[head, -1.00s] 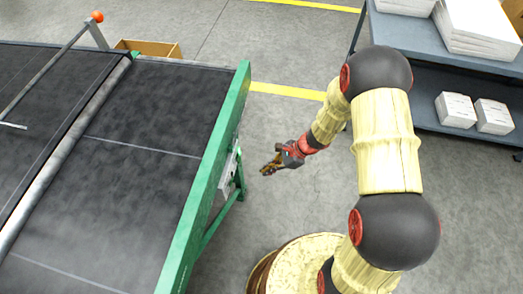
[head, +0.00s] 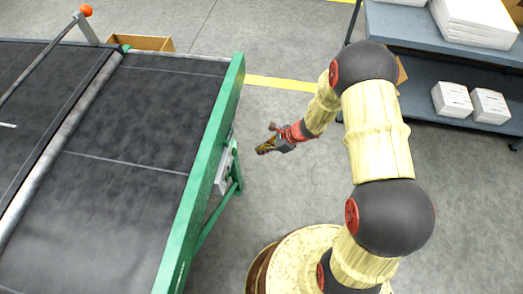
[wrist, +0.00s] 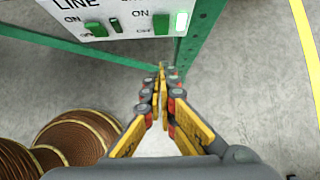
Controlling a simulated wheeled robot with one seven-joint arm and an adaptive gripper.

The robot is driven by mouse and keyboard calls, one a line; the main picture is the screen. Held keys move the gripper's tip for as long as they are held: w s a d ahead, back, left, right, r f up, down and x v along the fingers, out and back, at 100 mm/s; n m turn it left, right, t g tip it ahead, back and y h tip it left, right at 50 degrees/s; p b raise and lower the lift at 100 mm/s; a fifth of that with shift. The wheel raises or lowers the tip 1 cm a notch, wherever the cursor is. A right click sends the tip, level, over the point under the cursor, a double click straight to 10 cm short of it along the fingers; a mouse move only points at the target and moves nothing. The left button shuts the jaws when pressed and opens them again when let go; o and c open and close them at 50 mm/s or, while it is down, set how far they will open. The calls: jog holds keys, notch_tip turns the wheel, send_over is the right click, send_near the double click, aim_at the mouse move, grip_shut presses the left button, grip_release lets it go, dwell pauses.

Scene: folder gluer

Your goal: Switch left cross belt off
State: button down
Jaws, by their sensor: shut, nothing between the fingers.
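A white control panel (wrist: 130,14) hangs on the green frame, cut off by the top of the wrist view. It carries a partly visible LINE label, ON and OFF marks, a left green rocker switch (wrist: 86,29), a right green rocker switch (wrist: 161,24) and a bright white lamp (wrist: 182,22). The right switch's label is cut off. In the head view the panel (head: 222,172) shows edge-on under the belt's side. My gripper (wrist: 163,72) is shut and empty, below the right switch in the picture and apart from the panel. It also shows in the head view (head: 262,150), right of the panel.
A dark conveyor belt (head: 125,125) with a green side rail (head: 205,170) fills the left. A blue-grey shelf (head: 400,30) with white stacks stands at the back right. An open cardboard box (head: 150,43) lies behind the belt.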

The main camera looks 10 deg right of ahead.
aim_at(234, 152)
jog(key=w+a+f+b, duration=0.2)
jog(key=a+f+b, duration=0.1)
jog(key=a+f, duration=0.2)
jog(key=shift+w+a+f, duration=0.35)
jog(key=shift+a+f, duration=0.05)
jog(key=shift+a, duration=0.9)
jog(key=shift+w+a+f+b, duration=0.15)
jog(key=shift+a+f+b, duration=0.1)
jog(key=shift+a+b, duration=0.15)
jog(key=shift+r, duration=0.1)
